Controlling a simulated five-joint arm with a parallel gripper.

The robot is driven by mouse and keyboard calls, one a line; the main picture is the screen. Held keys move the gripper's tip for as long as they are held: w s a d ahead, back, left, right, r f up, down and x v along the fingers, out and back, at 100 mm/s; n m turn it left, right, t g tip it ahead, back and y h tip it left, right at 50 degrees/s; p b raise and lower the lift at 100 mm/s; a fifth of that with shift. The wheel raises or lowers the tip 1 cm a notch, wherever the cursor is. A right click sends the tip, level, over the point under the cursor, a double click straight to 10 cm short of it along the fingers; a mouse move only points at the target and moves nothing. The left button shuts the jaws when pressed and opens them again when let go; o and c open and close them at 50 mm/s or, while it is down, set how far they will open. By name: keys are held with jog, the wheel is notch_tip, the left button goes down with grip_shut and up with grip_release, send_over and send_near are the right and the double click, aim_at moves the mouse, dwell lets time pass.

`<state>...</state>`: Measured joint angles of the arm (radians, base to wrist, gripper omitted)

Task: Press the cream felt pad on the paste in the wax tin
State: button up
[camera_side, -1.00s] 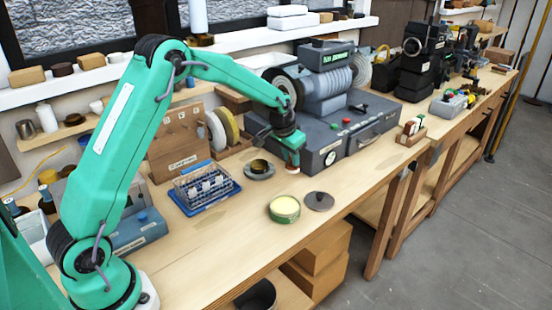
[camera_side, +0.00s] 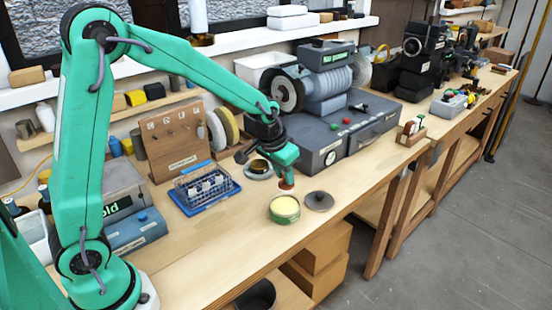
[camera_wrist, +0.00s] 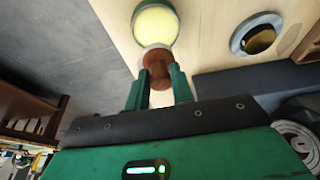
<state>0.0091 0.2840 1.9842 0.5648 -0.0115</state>
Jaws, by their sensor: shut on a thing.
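The wax tin (camera_side: 284,218) is a round green tin, open, with pale yellow paste (camera_side: 284,205) inside. It stands on the bench, and its paste shows at the top of the wrist view (camera_wrist: 156,25). My gripper (camera_side: 286,173) is shut on a reddish-brown block (camera_wrist: 157,58), which seems to be the felt pad's holder. The block (camera_side: 286,184) hangs just behind and above the tin's far rim. In the wrist view it overlaps the tin's near edge. The cream felt face is hidden or too small to make out.
A grey round lid (camera_side: 318,201) lies right of the tin. A blue wire rack (camera_side: 205,188) is to the left. The grey polishing machine (camera_side: 345,135) stands behind. The bench front is clear.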

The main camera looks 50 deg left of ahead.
aim_at(283, 186)
jog(key=shift+s+d, duration=0.1)
jog(key=shift+s, duration=0.1)
jog(key=shift+f, duration=0.2)
jog(key=shift+f, duration=2.2)
jog(key=shift+f, duration=0.65)
jog(key=shift+r, duration=0.1)
jog(key=shift+r, duration=3.45)
